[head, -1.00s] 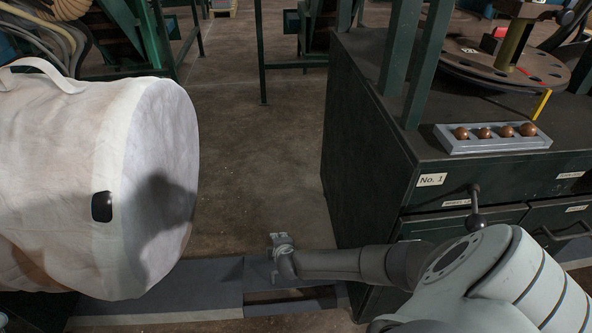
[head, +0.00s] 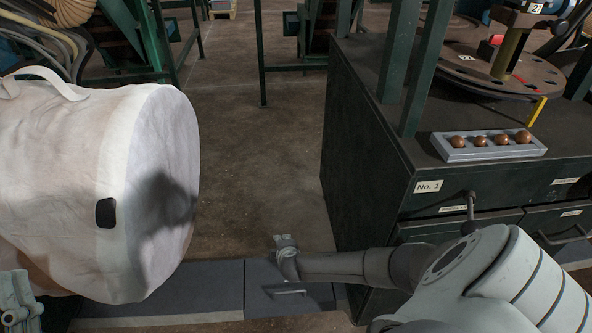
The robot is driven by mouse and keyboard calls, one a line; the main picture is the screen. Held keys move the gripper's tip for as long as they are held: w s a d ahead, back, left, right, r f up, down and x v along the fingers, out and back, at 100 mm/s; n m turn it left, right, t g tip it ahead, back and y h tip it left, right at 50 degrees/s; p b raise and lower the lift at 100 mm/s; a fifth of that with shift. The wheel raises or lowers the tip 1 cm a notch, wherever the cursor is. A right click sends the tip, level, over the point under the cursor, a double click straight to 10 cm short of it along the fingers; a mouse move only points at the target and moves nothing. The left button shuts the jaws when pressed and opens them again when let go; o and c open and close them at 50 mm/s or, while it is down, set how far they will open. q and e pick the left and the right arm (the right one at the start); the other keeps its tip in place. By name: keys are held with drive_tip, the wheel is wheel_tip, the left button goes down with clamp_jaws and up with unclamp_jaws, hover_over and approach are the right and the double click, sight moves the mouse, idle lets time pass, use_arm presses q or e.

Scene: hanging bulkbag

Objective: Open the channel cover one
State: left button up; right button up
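The channel covers are dark grey plates lying in a strip across the floor at the bottom of the head view. The right-hand plate (head: 262,306) has a thin bar handle (head: 290,292) and looks flat beside the left-hand plate (head: 200,286). My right gripper (head: 285,241) is small in the picture, just beyond the plate's far edge, with the handle nearer the viewer. It appears empty, and its finger gap is too small to judge. My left gripper (head: 18,300) is at the lower left edge, partly cut off, in front of the bag; its opening is unclear.
A large white bulk bag (head: 70,180) fills the left, over part of the plate strip. A dark cabinet (head: 365,150) with drawers and a tray of balls (head: 490,145) stands at the right. Bare floor (head: 255,150) lies between them.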

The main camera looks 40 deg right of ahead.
use_arm(q)
drive_tip(key=shift+w+a+f+g+y+p, duration=0.8)
drive_tip(key=shift+f+g+y+p, duration=1.05)
drive_tip(key=shift+f+g, duration=4.95)
drive_tip(key=s+a+f+g+y+p, duration=0.1)
drive_tip(key=s+a+f+g+p, duration=0.1)
drive_tip(key=s+f, duration=0.4)
drive_tip(key=s+a+f+g+y+p, duration=0.1)
drive_tip(key=s+a+f+g+p, duration=0.1)
drive_tip(key=s+f+g, duration=0.3)
drive_tip(key=shift+s+a+f+n+p, duration=0.4)
drive_tip(key=shift+s+a+f, duration=0.35)
drive_tip(key=shift+s, duration=1.6)
use_arm(e)
drive_tip(key=s+d+r, duration=0.1)
drive_tip(key=s+r, duration=0.4)
drive_tip(key=r, duration=0.2)
drive_tip(key=shift+d, duration=0.35)
use_arm(q)
drive_tip(key=shift+a+r+y, duration=0.1)
drive_tip(key=shift+y, duration=0.15)
use_arm(e)
drive_tip(key=shift+r, duration=0.1)
